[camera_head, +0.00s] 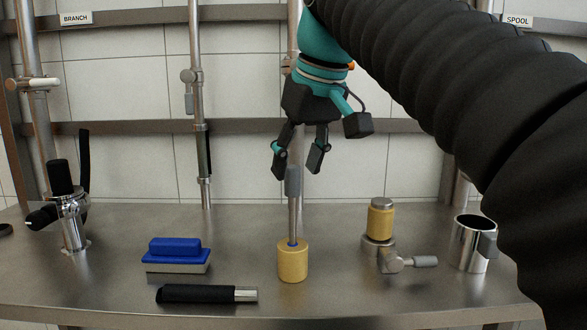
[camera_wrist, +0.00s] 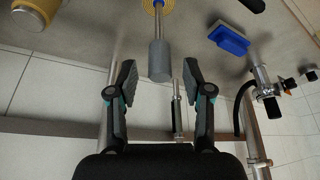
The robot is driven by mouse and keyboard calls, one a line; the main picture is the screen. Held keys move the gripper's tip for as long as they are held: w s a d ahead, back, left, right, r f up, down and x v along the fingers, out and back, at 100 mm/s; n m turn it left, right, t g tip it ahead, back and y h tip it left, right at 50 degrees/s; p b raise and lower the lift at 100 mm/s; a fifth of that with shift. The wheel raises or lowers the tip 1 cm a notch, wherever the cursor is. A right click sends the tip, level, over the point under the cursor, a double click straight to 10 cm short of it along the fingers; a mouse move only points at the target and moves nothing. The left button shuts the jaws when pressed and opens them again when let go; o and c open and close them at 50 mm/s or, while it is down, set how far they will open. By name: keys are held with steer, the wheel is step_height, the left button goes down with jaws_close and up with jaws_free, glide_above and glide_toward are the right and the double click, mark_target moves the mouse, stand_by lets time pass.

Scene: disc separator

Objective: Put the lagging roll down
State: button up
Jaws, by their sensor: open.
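The lagging roll appears to be the yellow cylinder (camera_head: 293,262) standing upright on the steel table, with a blue core and a thin metal rod rising from it. Its ringed top shows at the upper edge of the wrist view (camera_wrist: 150,6). A grey grip (camera_head: 292,181) caps the rod. My gripper (camera_head: 297,167) is open and empty just above the grip. In the wrist view the grip (camera_wrist: 159,61) shows between the two spread fingers, with a gap on each side.
A blue brush-like block (camera_head: 175,248) and a black-handled tool (camera_head: 205,294) lie left of the roll. A yellow canister on a metal fitting (camera_head: 380,220) and a steel cup (camera_head: 473,243) stand right. A tap (camera_head: 70,215) stands far left. Vertical pipes (camera_head: 197,100) rise behind.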

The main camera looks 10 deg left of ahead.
steer(key=p+v, duration=0.3)
steer(key=v, duration=0.6)
steer(key=shift+d, duration=0.1)
steer(key=s+d+f+m+t+h, duration=0.2)
steer(key=d+f+m, duration=0.3)
steer(key=d+f, duration=1.05)
steer(key=s+d+f+m, duration=0.2)
steer(key=s+d+f, duration=0.2)
steer(key=f, duration=0.6)
steer(key=s+d+f+m+h, duration=0.1)
steer(key=s+d+f, duration=0.3)
steer(key=f, duration=0.7)
steer(key=shift+s+f+m, duration=0.35)
steer(key=shift+s+m, duration=0.05)
steer(key=shift+s, duration=0.4)
